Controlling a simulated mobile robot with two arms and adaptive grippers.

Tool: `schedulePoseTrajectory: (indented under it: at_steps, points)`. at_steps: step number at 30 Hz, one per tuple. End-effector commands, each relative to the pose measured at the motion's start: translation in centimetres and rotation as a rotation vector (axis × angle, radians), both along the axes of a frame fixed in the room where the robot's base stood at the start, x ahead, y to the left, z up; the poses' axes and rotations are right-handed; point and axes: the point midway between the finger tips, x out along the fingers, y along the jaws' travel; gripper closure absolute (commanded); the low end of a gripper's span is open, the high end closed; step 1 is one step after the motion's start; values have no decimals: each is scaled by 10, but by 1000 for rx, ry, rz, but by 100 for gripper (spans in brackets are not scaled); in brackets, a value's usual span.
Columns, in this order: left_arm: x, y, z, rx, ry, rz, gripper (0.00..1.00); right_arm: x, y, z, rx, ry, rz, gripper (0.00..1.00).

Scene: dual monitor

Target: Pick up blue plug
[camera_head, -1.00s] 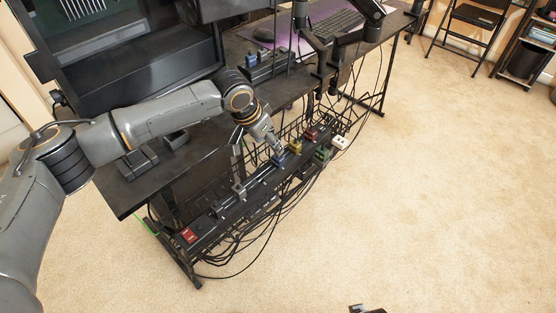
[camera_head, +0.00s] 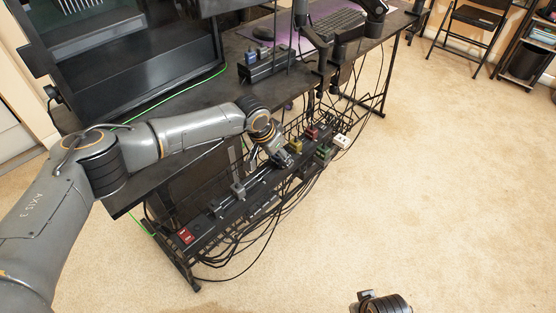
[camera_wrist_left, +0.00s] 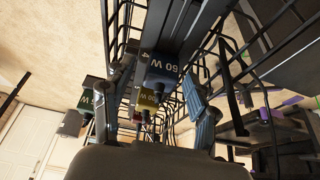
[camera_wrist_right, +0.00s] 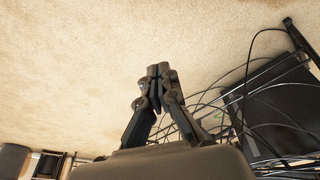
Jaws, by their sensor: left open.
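The blue plug (camera_wrist_left: 160,66), marked 60 W, sits on the black power strip (camera_head: 212,220) along the cable tray under the desk's edge. In the left wrist view it lies between the spread fingers of my left gripper (camera_wrist_left: 158,88), with no clear contact. In the head view my left gripper (camera_head: 282,159) is over the strip and hides most of the plug. My left gripper is open. My right gripper (camera_wrist_right: 157,82) has its fingertips together, empty, above the carpet in the right wrist view.
Black cables hang below. The carpet (camera_head: 440,190) at right is clear.

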Motion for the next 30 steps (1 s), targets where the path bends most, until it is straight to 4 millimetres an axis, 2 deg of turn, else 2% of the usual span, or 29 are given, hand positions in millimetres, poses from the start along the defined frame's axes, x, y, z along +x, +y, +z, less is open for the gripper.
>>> schedulePoseTrajectory:
  at_steps: [2, 11, 20, 24, 30]
  points:
    - [0, 0, 0, 0, 0, 0, 42, 0, 0, 0, 0, 0, 0, 100]
    - [0, 0, 0, 0, 0, 1, 100, 0, 0, 0, 0, 0, 0, 100]
    - [0, 0, 2, 0, 0, 1, 100, 0, 0, 0, 0, -1, 0, 100]
    - [0, 0, 10, -2, 0, 1, 100, 1, 0, -1, 1, -7, 0, 100]
    - [-4, 0, 39, -3, 0, -2, 100, -6, 0, -32, -2, 21, 3, 100]
